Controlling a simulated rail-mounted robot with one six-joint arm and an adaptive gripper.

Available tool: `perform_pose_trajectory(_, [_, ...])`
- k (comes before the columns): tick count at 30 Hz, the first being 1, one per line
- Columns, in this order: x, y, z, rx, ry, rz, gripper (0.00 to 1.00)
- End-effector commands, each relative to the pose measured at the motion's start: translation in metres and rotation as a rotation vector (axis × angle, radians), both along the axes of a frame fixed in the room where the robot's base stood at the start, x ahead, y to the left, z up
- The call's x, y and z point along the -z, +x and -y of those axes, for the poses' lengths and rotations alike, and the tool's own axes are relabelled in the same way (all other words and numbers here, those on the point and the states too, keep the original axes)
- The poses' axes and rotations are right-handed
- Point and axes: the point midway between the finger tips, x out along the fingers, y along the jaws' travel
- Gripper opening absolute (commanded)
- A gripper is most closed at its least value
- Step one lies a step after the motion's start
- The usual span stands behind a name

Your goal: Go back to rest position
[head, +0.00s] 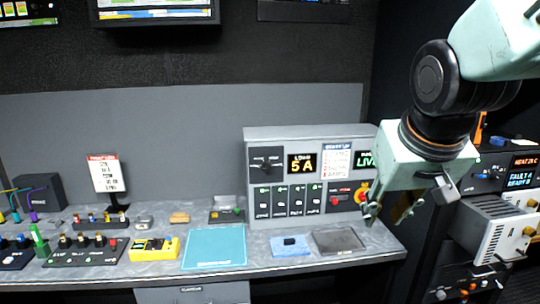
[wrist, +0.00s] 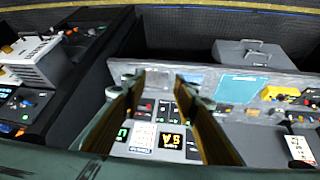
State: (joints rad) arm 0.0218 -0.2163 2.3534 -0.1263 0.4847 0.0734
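My gripper (head: 387,214) hangs at the right in the head view, over the right end of the desk and in front of the grey control panel (head: 255,158). In the wrist view my gripper (wrist: 159,82) shows two fingers spread apart with a gap between them. Nothing is held between them. Behind the gap is the control panel (wrist: 150,112) with its switches and displays, seen upside down. The gripper overlaps the panel's right end in the head view; I cannot tell whether it touches it.
An equipment rack (head: 497,232) stands at the right, near my gripper.

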Motion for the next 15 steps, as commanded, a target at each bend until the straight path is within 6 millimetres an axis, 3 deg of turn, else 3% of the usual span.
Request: perform_pose_trajectory(15, [0.001,-0.115,-0.012,0.005,0.026,-0.078,0.27])
